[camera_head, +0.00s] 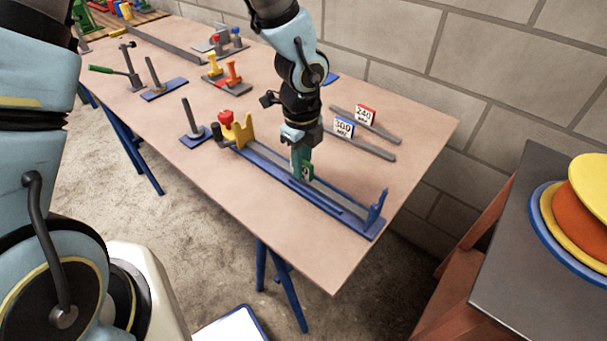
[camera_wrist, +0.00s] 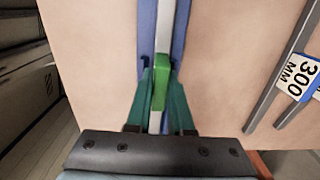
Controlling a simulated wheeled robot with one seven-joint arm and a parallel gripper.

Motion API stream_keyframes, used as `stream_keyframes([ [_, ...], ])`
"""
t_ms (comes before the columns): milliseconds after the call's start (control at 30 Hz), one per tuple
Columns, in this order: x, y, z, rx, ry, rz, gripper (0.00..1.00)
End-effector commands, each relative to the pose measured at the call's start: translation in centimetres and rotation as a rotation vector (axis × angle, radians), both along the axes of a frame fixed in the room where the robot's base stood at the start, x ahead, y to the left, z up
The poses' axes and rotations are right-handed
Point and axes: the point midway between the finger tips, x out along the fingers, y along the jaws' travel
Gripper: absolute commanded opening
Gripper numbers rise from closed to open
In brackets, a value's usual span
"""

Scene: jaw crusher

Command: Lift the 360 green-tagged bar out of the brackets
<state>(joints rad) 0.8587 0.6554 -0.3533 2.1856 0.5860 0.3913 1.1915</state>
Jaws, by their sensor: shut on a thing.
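The green-tagged bar (camera_wrist: 166,22) is a narrow pale strip in the wrist view, running up the picture above a blue base. Its green tag (camera_wrist: 161,82) is between my gripper's teal fingers; I cannot read a number on it. My gripper (camera_head: 303,174) points down over the blue fixture (camera_head: 345,221) in the head view and is shut on the bar at the tag. The fixture has a blue upright bracket (camera_head: 377,208) at its near right end and a yellow bracket (camera_head: 243,131) at its far left end. Whether the bar still touches the brackets cannot be told.
Bars tagged 300 (camera_head: 344,128) and 240 (camera_head: 365,115) lie right of the fixture. A red knob (camera_head: 226,117) and a post on a blue base (camera_head: 191,124) stand beyond its left end. The near right tabletop is clear. A block wall (camera_head: 440,95) borders the table.

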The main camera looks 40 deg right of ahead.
Motion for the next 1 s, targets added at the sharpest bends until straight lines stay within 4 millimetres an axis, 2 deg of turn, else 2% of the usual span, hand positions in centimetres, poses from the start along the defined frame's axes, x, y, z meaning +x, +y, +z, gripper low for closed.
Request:
stream_keyframes([
  [267,0.0,0.0,0.2,-0.001,0.000,0.000,0.00],
  [1000,0.0,0.0,2.3,-0.001,0.000,0.000,0.00],
])
